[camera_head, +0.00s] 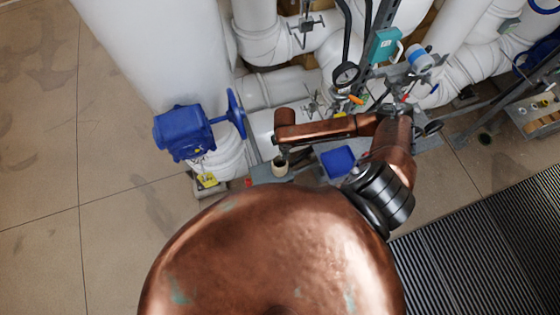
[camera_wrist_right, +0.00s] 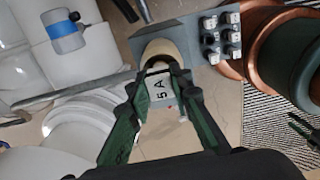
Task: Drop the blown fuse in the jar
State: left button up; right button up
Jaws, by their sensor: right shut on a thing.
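The fuse (camera_wrist_right: 162,90) is a pale piece marked "5 A" in the right wrist view. My right gripper (camera_wrist_right: 160,74) is shut on it between two green and dark fingers. The jar (camera_wrist_right: 165,48) is a beige round cup just beyond the fingertips. The fuse's far end overlaps the jar's near side in this view; I cannot tell whether it is inside the mouth. In the head view the jar (camera_head: 280,168) stands under my right arm's end, and the fuse is too small to make out.
A grey block (camera_wrist_right: 211,55) with several small fuse-like parts stands beside the jar. In the head view a blue bin (camera_head: 338,161) is right of the jar. A blue valve actuator (camera_head: 184,132) is on the left, with white pipes (camera_head: 280,86) behind.

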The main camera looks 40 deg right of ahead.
jog(key=shift+r, duration=0.1)
jog(key=o, duration=1.1)
pick_arm(q)
jog(key=shift+s, duration=0.8)
jog(key=shift+w, duration=0.2)
pick_arm(e)
notch_tip(320, 180, up, 12)
